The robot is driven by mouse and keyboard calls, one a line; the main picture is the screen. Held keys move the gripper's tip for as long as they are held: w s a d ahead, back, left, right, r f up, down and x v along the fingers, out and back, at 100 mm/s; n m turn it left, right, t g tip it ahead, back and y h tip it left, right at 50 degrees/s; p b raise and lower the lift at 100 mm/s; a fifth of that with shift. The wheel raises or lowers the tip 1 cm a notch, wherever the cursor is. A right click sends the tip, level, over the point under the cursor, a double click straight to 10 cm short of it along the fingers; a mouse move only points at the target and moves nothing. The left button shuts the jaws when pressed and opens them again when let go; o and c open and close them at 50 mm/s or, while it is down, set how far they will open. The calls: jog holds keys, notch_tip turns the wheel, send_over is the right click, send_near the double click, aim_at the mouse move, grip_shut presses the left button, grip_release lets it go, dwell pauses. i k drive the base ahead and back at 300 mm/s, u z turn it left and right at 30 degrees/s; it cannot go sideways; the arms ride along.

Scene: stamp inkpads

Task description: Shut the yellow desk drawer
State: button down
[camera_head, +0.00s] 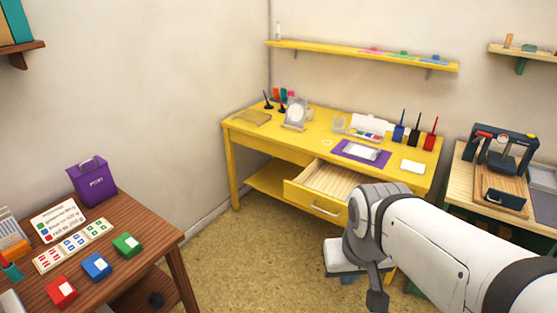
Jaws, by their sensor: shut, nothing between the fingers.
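The yellow desk (270,130) stands against the back wall. Its yellow drawer (312,199) is pulled out, with the pale wooden inside showing and a light handle on its front. The inside looks empty where I can see it. The drawer's right end lies close to my arm in the picture, and part of it may be hidden. My gripper (377,301) hangs at the low end of my white arm, in front of the desk and below the drawer in the picture. It is small and dark here, shut and empty, apart from the handle.
A stool (345,257) is partly behind my arm. A brown table (130,222) with red, blue and green boxes stands at the left. A wooden table (456,177) with a dark machine stands at the right. The floor (240,250) left of my arm is clear.

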aim_at(323, 187)
jog(key=i, duration=1.6)
jog(key=z, duration=0.05)
